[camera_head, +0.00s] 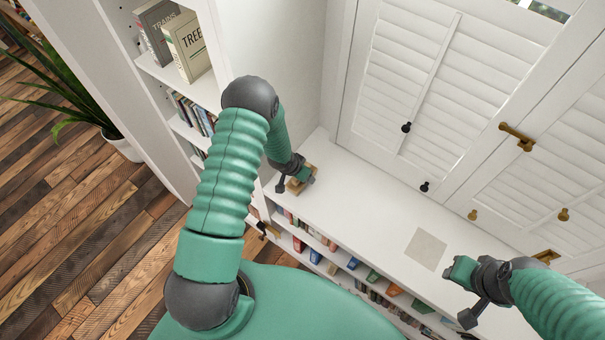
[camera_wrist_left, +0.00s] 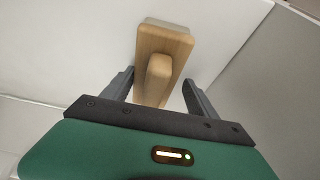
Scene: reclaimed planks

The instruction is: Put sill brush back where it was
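The sill brush (camera_head: 301,181), a light wooden block with a raised grip, is at the far left end of the white sill (camera_head: 345,190). In the left wrist view the brush (camera_wrist_left: 165,38) lies between the two dark fingers of my left gripper (camera_wrist_left: 160,78). The fingers stand apart on either side of its raised grip, with a gap visible on the right. A flat beige square (camera_head: 426,249) lies on the sill, bare.
White louvered shutters (camera_head: 420,80) with dark and brass knobs stand behind the sill. A bookcase (camera_head: 165,75) is at the left, and shelves of books (camera_head: 355,264) run below the sill. A potted plant (camera_head: 75,95) stands on the plank floor. The sill between the brush and square is clear.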

